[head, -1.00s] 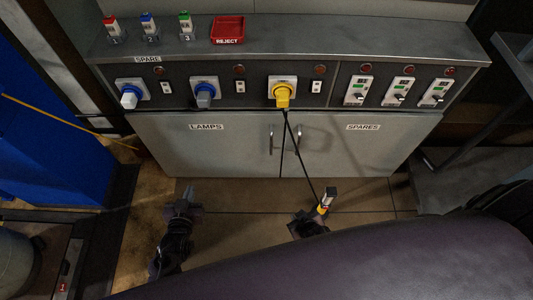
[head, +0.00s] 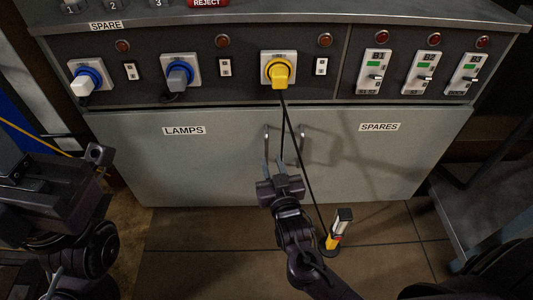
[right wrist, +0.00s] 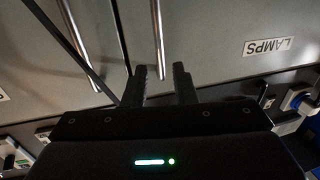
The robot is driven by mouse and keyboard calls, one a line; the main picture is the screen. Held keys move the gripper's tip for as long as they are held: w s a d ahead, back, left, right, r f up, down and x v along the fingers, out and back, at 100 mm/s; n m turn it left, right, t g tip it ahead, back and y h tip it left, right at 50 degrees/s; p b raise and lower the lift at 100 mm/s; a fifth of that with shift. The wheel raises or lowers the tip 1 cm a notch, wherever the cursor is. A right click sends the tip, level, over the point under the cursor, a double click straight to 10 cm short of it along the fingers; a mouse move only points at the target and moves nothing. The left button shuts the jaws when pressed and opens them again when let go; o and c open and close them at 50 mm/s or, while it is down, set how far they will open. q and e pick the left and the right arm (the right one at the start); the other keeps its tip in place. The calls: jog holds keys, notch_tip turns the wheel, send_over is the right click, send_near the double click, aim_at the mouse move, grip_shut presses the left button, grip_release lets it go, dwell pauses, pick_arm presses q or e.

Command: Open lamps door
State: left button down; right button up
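The grey lamps door (head: 190,165) is the left cabinet door, labelled LAMPS, and looks closed. Its upright metal handle (head: 266,146) is at the door's right edge; it also shows in the right wrist view (right wrist: 157,35). My right gripper (head: 279,172) is in front of the lower part of the handles.
The spares door (head: 385,160) with its own handle (head: 301,145) adjoins on the right. A black cable hangs from the yellow plug (head: 280,73) between the handles to a yellow-and-black lamp (head: 335,230) on the floor. A grey metal frame (head: 485,200) stands at the right.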

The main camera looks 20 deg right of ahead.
aim_at(267, 148)
jog(key=w, duration=0.2)
jog(key=w+b, duration=0.1)
jog(key=w, duration=0.1)
jog(key=w+b, duration=0.1)
jog(key=w, duration=0.2)
jog(key=shift+d, duration=0.35)
grip_shut()
jog(key=shift+s, duration=0.1)
